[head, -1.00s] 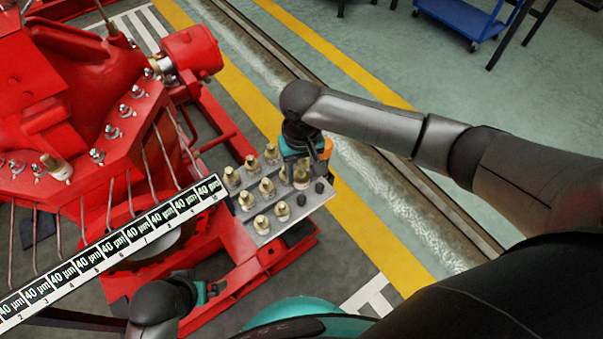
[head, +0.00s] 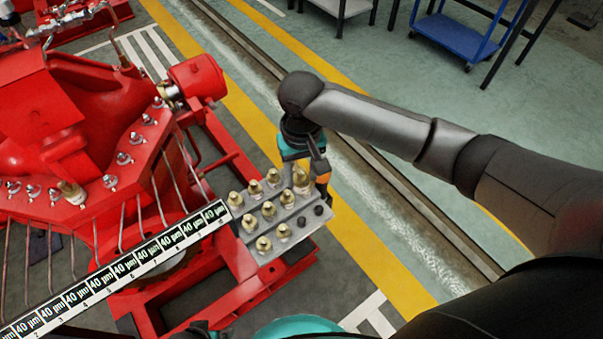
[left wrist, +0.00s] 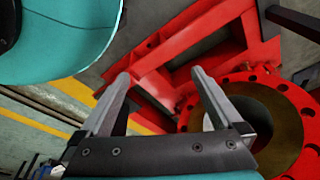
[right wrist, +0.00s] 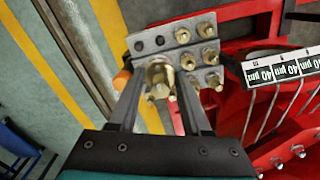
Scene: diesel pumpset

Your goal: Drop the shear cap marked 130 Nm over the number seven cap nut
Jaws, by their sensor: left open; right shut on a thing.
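My right gripper (head: 306,172) is shut on a brass shear cap (head: 301,180) at the far right corner of the grey cap plate (head: 283,243). The held cap shows between the fingers in the right wrist view (right wrist: 160,75); whether it is clear of the plate is hard to tell. No 130 Nm marking is readable. Cap nuts on studs, such as one nut (head: 123,158), run along the red engine's edge. One nut position carries a brass cap (head: 72,192). I cannot tell which nut is number seven. My left gripper (left wrist: 160,75) is open and empty.
Several brass caps (head: 268,210) stand on the plate, beside two bare dark pegs (head: 318,210). A numbered strip marked 40 µm (head: 130,265) crosses in front of the engine. A red flange ring (left wrist: 285,85) is right of the left gripper. A blue trolley (head: 455,35) stands far off.

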